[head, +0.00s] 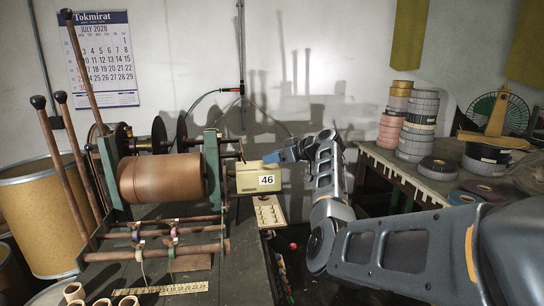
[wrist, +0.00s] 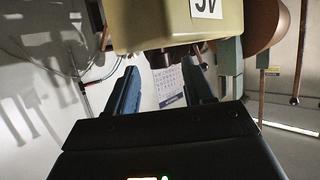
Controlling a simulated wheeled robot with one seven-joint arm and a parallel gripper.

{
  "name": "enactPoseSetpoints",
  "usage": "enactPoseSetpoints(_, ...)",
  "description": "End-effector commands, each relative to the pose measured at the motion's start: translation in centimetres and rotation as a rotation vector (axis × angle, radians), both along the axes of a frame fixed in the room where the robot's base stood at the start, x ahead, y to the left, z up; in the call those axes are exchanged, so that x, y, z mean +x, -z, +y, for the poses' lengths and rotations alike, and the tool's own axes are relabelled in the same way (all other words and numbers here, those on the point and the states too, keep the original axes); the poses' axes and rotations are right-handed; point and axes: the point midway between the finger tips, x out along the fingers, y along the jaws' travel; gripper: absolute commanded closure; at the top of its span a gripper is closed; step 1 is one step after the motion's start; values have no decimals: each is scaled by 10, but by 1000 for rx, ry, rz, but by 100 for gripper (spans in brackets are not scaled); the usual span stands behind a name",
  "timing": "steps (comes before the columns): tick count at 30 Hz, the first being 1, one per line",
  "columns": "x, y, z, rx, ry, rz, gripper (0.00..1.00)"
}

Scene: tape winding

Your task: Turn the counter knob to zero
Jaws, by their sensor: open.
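My gripper (head: 276,156) is open at the upper right of the box. In the wrist view its blue fingers (wrist: 160,75) lie apart, left and right of the knob. I cannot tell whether they touch it.
The brown roller (head: 162,178) and green frame (head: 212,160) stand left of the box. Several wooden levers (head: 67,150) rise at the left. A workbench (head: 405,175) with stacked tape rolls (head: 418,125) is at the right. A hose (head: 207,97) hangs on the wall behind.

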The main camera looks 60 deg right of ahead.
Motion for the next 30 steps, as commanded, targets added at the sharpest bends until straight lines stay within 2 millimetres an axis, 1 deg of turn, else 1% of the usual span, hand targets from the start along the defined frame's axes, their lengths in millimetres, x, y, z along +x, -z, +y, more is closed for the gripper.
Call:
enactPoseSetpoints(3,9,3,0,1,-1,1,48)
enactPoseSetpoints(6,13,5,0,0,-1,0,48)
enactPoseSetpoints(14,13,6,-1,0,0,0,48)
enactPoseSetpoints(30,13,6,-1,0,0,1,99)
